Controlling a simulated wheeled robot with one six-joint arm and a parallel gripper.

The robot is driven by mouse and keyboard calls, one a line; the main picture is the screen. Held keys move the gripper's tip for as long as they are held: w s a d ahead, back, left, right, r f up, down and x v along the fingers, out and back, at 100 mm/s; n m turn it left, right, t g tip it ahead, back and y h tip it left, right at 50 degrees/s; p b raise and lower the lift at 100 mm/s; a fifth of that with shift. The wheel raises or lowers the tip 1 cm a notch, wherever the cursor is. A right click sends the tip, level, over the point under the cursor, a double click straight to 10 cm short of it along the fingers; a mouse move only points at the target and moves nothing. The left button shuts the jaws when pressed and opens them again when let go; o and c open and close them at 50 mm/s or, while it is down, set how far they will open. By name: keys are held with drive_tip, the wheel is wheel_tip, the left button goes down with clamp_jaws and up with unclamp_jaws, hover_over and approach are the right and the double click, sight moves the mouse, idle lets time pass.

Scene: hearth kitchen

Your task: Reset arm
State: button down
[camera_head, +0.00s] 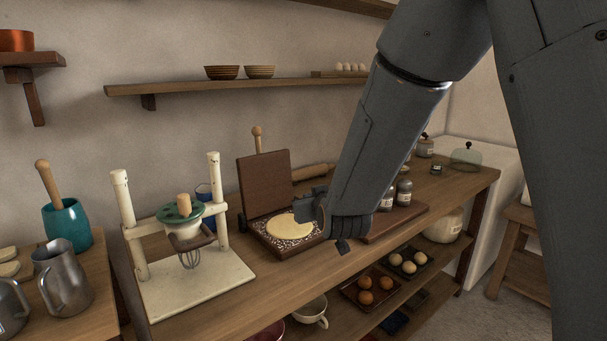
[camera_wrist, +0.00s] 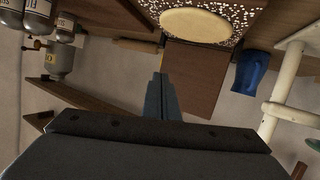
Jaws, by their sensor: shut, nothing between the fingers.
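A flat pale round of dough (camera_head: 289,226) lies on the press's speckled lower plate. The dough also shows at the top of the wrist view (camera_wrist: 197,23). My gripper covers the right side of the press in the head view.
Jars (camera_head: 404,192) and a board (camera_head: 400,219) are on the right. A wall shelf (camera_head: 200,87) holds bowls. A blue cup (camera_wrist: 250,72) shows in the wrist view.

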drive_tip(key=s+d+f+g, duration=0.2)
drive_tip(key=s+d, duration=0.1)
drive_tip(key=s+d+f+m+g+h, duration=0.1)
drive_tip(key=s+d+f, duration=0.2)
drive_tip(key=shift+d+f+g, duration=0.1)
drive_tip(key=shift+d+g, duration=0.05)
drive_tip(key=shift+g, duration=0.25)
drive_tip(key=s+d+f+m+g, duration=0.1)
drive_tip(key=s+d+f+g, duration=0.1)
drive_tip(key=s, duration=0.7)
drive_tip(key=s+d+f+m+g+h, duration=0.1)
drive_tip(key=s+d+g, duration=0.3)
drive_tip(key=s, duration=0.5)
drive_tip(key=s+d+f+m+g+h, duration=0.1)
drive_tip(key=s+d+g, duration=0.3)
drive_tip(key=s, duration=0.5)
drive_tip(key=shift+d+f+p, duration=0.4)
drive_tip(key=shift+d+f, duration=0.45)
drive_tip(key=shift+d, duration=0.1)
drive_tip(key=shift+s, duration=0.1)
